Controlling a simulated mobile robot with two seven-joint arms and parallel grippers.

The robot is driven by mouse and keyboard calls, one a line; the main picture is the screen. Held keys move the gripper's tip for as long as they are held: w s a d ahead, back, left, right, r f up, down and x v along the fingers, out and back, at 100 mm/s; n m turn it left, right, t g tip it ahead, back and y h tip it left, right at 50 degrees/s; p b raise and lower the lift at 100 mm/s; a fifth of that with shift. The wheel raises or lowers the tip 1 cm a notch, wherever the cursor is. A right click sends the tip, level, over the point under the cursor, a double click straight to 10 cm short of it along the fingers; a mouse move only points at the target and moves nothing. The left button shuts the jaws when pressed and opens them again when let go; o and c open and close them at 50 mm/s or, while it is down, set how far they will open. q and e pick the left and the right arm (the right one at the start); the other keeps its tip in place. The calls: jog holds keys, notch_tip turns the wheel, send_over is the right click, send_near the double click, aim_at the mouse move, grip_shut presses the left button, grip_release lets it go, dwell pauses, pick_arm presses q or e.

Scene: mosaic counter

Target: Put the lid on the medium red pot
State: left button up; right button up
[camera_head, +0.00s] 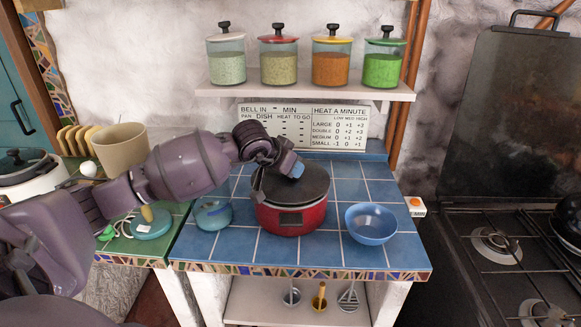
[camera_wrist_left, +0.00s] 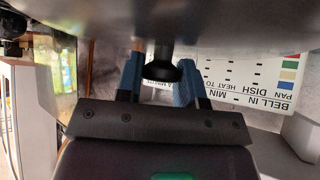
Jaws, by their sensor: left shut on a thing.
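The red pot (camera_head: 290,220) stands on the blue tiled counter in the head view, with a dark panel on its front. A dark round lid (camera_head: 312,185) is over the pot's mouth; I cannot tell whether it rests fully on the rim. My left gripper (camera_head: 295,169) is at the top of the lid, its blue fingertips by the knob. In the left wrist view, the lid (camera_wrist_left: 240,18) fills the top, and its black knob (camera_wrist_left: 163,68) is between the blue fingers of my left gripper (camera_wrist_left: 158,82), which is shut on it. My right gripper is not in view.
A blue bowl (camera_head: 371,224) is right of the pot, and a small blue pot (camera_head: 212,214) is left. A shelf (camera_head: 300,92) with several lidded jars hangs behind. A stove (camera_head: 500,255) is at the right. Free tiles (camera_head: 300,257) lie along the front.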

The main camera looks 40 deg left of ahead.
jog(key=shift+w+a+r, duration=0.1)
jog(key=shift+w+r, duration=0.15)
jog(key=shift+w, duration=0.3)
pick_arm(q)
jog(key=shift+b, duration=0.35)
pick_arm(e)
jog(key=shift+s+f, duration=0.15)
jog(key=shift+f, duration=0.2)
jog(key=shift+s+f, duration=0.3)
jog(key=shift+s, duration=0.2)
pick_arm(q)
jog(key=shift+f, duration=0.1)
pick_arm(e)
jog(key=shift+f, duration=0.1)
pick_arm(q)
jog(key=shift+f+b, duration=0.2)
jog(key=shift+b, duration=0.2)
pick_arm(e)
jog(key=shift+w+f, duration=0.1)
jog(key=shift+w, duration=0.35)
pick_arm(q)
jog(key=shift+f, duration=0.1)
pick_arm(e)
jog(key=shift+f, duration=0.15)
